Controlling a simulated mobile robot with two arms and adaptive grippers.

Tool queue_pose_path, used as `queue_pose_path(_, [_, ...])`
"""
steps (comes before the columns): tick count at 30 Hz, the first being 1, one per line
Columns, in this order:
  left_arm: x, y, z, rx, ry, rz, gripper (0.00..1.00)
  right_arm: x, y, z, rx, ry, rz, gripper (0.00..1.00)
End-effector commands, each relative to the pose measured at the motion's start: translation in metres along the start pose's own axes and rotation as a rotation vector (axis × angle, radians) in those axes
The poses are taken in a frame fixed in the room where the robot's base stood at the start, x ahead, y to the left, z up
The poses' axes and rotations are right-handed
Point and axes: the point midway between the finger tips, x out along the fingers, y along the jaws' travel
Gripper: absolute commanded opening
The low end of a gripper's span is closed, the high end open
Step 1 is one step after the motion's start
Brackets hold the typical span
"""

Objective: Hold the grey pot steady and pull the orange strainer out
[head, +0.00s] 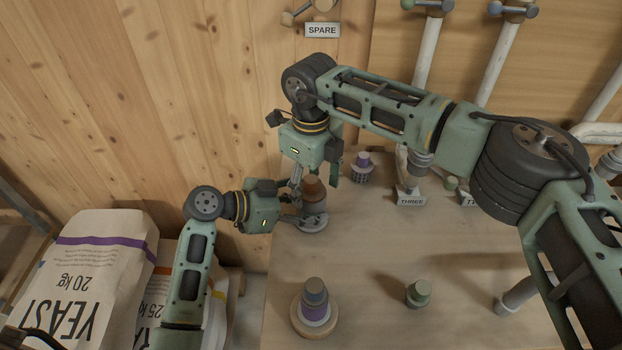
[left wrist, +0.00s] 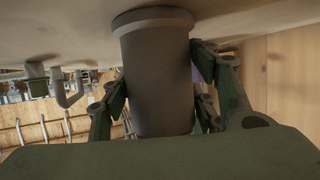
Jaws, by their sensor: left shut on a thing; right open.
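The grey pot (head: 313,209) stands on a pale round base on the table, near the wall. It is the upright grey cylinder (left wrist: 157,80) between two fingers in the left wrist view, which shows the table at the top. My left gripper (head: 298,206) comes from the left and is shut on the pot. The brownish-orange strainer (head: 314,189) sits at the pot's top; its lower part is hidden. My right gripper (head: 316,178) points down from above, open, with its fingers on either side of the strainer's top. I cannot tell whether they touch it.
A small purple-topped piece (head: 363,162) stands just right of my right gripper. A purple and grey pot (head: 314,304) on a round base and a green-topped piece (head: 418,293) stand nearer.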

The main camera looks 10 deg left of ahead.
Motion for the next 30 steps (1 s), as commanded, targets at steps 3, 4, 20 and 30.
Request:
queue_pose_path(3, [0.0002, 0.0003, 0.0008, 0.000, -0.002, 0.001, 0.15, -0.0001, 0.0001, 0.0001, 0.000, 0.000, 0.000, 0.60])
queue_pose_path(4, [0.0002, 0.0003, 0.0008, 0.000, -0.002, 0.001, 0.15, -0.0002, 0.0001, 0.0001, 0.000, 0.000, 0.000, 0.57])
queue_pose_path(20, [0.0001, 0.0002, 0.0009, 0.000, -0.002, 0.001, 0.15, -0.0005, 0.0002, 0.0000, 0.000, 0.000, 0.000, 0.41])
queue_pose_path(30, [0.0001, 0.0002, 0.0009, 0.000, -0.002, 0.001, 0.15, -0.0005, 0.0000, 0.0000, 0.000, 0.000, 0.000, 0.11])
